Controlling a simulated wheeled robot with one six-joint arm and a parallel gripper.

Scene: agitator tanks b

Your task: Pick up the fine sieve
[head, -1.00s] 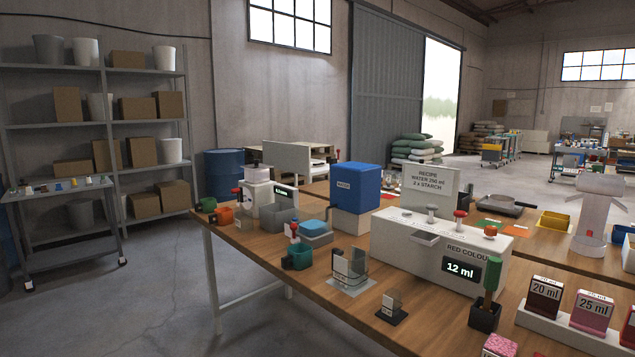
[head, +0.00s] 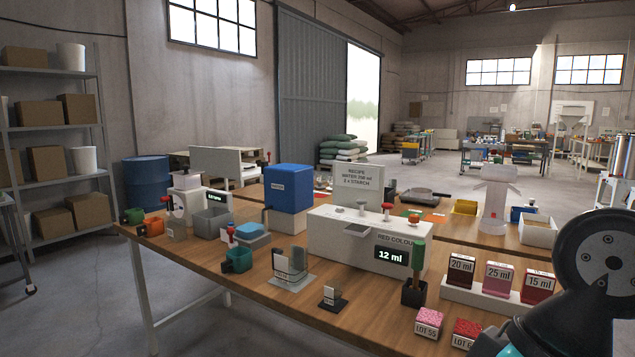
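I cannot surely make out the fine sieve. A shallow round grey pan-like thing with a dark handle (head: 427,196) lies on the far part of the bench, behind the recipe sign; it may be a sieve, but no label on it is readable. A black and teal part of my own arm shows at the lower right. My gripper is out of the picture.
Bare floor lies left of the bench.

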